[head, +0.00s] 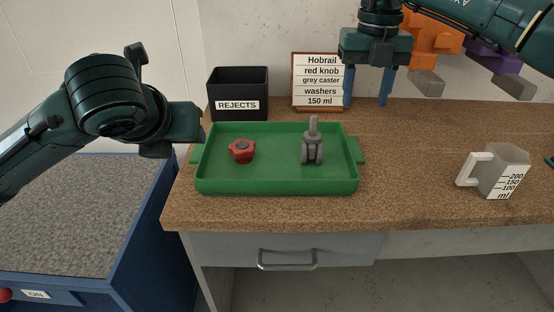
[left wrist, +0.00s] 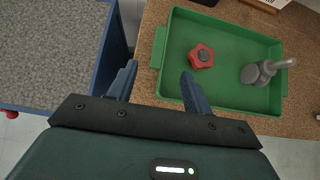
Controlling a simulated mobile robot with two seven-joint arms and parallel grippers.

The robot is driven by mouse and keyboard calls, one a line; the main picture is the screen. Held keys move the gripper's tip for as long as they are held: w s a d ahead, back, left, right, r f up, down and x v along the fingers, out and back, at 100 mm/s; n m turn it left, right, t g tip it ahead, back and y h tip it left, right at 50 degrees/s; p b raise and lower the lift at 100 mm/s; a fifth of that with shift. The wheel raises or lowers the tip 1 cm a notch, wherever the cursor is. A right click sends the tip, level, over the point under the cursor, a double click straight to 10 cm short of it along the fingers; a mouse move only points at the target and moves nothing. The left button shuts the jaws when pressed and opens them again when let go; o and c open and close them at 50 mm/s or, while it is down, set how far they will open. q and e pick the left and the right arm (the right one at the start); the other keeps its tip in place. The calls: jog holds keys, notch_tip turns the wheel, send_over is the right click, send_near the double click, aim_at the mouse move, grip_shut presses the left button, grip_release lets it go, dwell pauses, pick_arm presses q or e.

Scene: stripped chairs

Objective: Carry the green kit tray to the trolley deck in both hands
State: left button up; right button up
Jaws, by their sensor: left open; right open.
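The green kit tray (head: 275,187) lies flat on the brown worktop, with a tab handle at each end. A red knob (head: 241,151) and a grey caster (head: 313,148) stand in it. My left gripper (left wrist: 158,72) is open and empty at the tray's left end, its fingers pointing towards the left handle (left wrist: 158,48); contact cannot be told. In the head view its fingers are hidden. My right gripper (head: 367,88) is open and empty, pointing down above and behind the tray's right handle (head: 360,149). The blue trolley's grey deck (head: 75,210) is at the left.
A black REJECTS bin (head: 238,84) and a sign listing parts (head: 318,82) stand behind the tray. A measuring jug (head: 500,172) stands at the right. Orange and purple bins (head: 432,42) are at the back right. The visible trolley deck is bare.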

aim_at(200, 146)
pick_arm(q)
jog(key=x, duration=1.2)
jog(key=shift+w+f, duration=0.2)
pick_arm(e)
notch_tip(200, 146, down, 13)
jog(key=shift+r, duration=0.2)
pick_arm(q)
jog(key=shift+c, duration=0.2)
pick_arm(e)
jog(key=shift+c, duration=0.2)
pick_arm(q)
grip_shut()
pick_arm(e)
grip_shut()
pick_arm(q)
jog(key=shift+r, duration=0.1)
pick_arm(e)
jog(key=shift+r, duration=0.1)
